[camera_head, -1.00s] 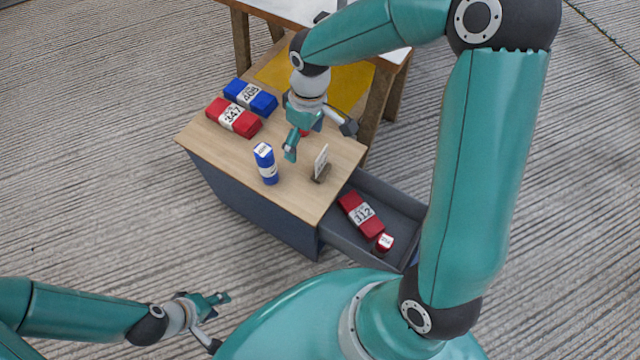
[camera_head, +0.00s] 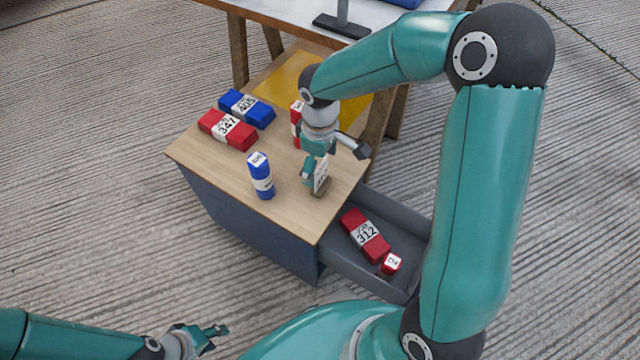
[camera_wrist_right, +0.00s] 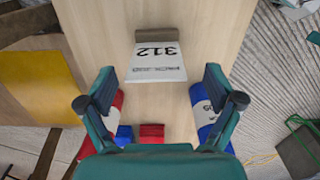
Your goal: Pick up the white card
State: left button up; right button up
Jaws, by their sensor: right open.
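The white card (camera_head: 322,172) stands upright in a small brown holder (camera_head: 320,190) near the front right of the wooden cabinet top. In the right wrist view the card (camera_wrist_right: 157,62) reads 312, upside down, and lies ahead of the fingers. My right gripper (camera_head: 335,165) is just behind and beside the card in the head view. In the wrist view its fingers (camera_wrist_right: 168,92) are spread with nothing between them, one on each side of the card's line. My left gripper (camera_head: 208,338) is low at the left, far from the card; its jaw opening is unclear.
A blue box (camera_head: 261,178) stands upright left of the card. A red box (camera_head: 228,130) and a blue box (camera_head: 246,108) lie further back; another red box (camera_head: 296,122) stands behind my gripper. The open drawer (camera_head: 405,217) holds a red 312 box (camera_head: 365,236) and a small red one (camera_head: 391,263).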

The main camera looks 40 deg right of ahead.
aim_at(321, 184)
jog(key=shift+d+f+b, duration=0.2)
jog(key=shift+f+b, duration=0.95)
jog(key=shift+f, duration=1.6)
jog(key=c, duration=1)
